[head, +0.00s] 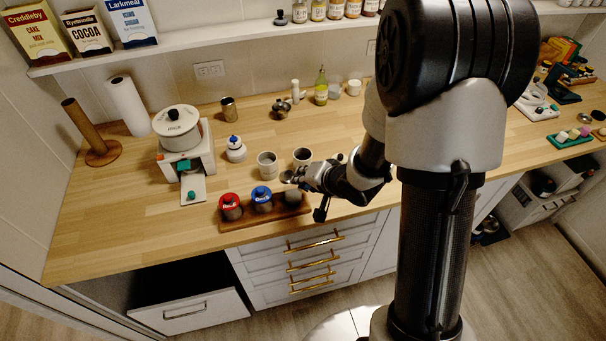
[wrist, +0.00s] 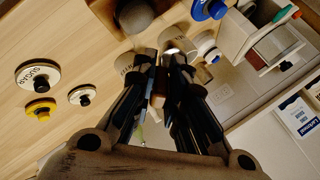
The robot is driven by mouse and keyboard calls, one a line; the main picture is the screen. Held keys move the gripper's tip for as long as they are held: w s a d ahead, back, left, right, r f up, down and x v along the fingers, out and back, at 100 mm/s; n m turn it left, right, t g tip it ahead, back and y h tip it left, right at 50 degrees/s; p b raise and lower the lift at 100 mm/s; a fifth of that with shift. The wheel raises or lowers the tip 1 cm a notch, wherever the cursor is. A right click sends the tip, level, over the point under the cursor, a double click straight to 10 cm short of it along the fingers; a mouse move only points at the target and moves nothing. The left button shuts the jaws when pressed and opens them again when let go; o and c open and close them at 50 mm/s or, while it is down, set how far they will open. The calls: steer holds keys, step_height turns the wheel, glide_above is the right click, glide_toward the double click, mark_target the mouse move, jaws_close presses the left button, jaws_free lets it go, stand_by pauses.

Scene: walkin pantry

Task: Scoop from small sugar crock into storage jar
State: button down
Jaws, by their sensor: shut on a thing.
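My gripper (head: 310,178) is over the counter between the wooden rack and two open grey crocks, the left one (head: 267,163) and the right one (head: 302,157). It is shut on a scoop with a small metallic bowl (head: 287,176); its brown handle (wrist: 158,86) shows between the fingers in the wrist view. In that view, two pale lettered crocks, one at left (wrist: 128,70) and one at right (wrist: 178,42), lie just beyond the fingertips, their lettering partly hidden. An open jar (head: 297,196) stands at the rack's right end. Scoop contents cannot be made out.
The wooden rack (head: 237,223) holds a red-lidded jar (head: 231,206) and a blue-lidded jar (head: 262,198). A white pot (head: 236,150) and a grinder (head: 182,155) stand to the left. A SUGAR lid (wrist: 38,74), a yellow lid (wrist: 40,109) and a white lid (wrist: 82,95) lie on the counter.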

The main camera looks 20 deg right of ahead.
steer(key=shift+w+a+r+g+h+p, duration=0.15)
steer(key=shift+w+r+g+h+p, duration=0.3)
steer(key=shift+p, duration=0.85)
steer(key=shift+a+r+g+h+p, duration=0.2)
steer(key=shift+g+p, duration=0.45)
steer(key=shift+p, duration=0.65)
steer(key=shift+r+p, duration=0.1)
steer(key=shift+p, duration=0.3)
steer(key=shift+w+r+g+p, duration=0.15)
steer(key=shift+g+p, duration=0.25)
steer(key=shift+p, duration=0.6)
steer(key=shift+w+r+h+p, duration=0.1)
steer(key=shift+h+p, duration=0.15)
steer(key=shift+p, duration=0.35)
steer(key=g+p, duration=0.1)
steer(key=p, duration=0.4)
steer(key=g+h+p, duration=0.1)
steer(key=p, duration=0.5)
steer(key=shift+w+a+r, duration=0.35)
steer(key=shift+w+r, duration=0.05)
steer(key=p, duration=0.3)
steer(key=shift+w+d+r+g+p, duration=0.1)
steer(key=shift+w+r+g+p, duration=0.05)
steer(key=shift+w+g+p, duration=0.2)
steer(key=p, duration=0.5)
steer(key=shift+s+a+r+g+h, duration=0.1)
steer(key=shift+a+g+h, duration=0.1)
steer(key=shift+g+h, duration=0.1)
